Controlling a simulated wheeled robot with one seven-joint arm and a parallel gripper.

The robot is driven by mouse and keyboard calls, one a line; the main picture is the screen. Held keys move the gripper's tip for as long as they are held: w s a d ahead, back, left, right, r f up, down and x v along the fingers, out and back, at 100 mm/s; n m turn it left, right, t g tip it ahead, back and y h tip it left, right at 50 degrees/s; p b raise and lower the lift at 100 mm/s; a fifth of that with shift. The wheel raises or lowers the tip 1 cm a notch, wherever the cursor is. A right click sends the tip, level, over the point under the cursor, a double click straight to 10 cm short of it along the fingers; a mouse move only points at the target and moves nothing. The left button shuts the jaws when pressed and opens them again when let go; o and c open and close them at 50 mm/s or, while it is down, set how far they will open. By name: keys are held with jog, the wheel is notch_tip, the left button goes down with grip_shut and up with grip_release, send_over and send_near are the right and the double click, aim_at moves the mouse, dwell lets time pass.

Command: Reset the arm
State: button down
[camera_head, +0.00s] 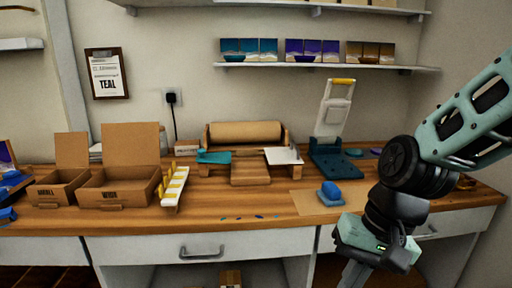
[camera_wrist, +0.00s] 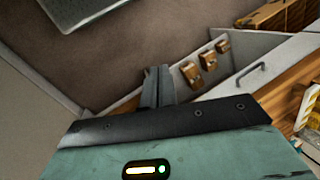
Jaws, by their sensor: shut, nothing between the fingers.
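My gripper (camera_wrist: 158,86) is shut and empty in the wrist view, with its two grey fingers together. It points down over the brown floor, beside the open lower part of the bench. In the head view my arm comes in from the right. Its wrist hangs in front of the bench's front edge, and the fingers there run off the bottom of the picture. No object touches the gripper in either view.
The wooden bench top (camera_head: 290,206) bears two cardboard boxes (camera_head: 118,186), a paper roll (camera_head: 245,132), a teal press (camera_head: 335,160) and a blue block (camera_head: 330,192). Drawers (camera_head: 200,247) line its front. A wall shelf (camera_head: 330,66) holds coloured cards. Floor (camera_wrist: 150,40) below the gripper looks clear.

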jog(key=s+a+n+h, duration=0.1)
jog(key=s+n+h, duration=0.2)
jog(key=s+n, duration=0.75)
notch_tip(320, 180, up, 14)
jog(key=p, duration=1.4)
jog(key=shift+w+r+m+t, duration=0.2)
jog(key=shift+r+m+t, duration=0.1)
jog(key=shift+m, duration=0.15)
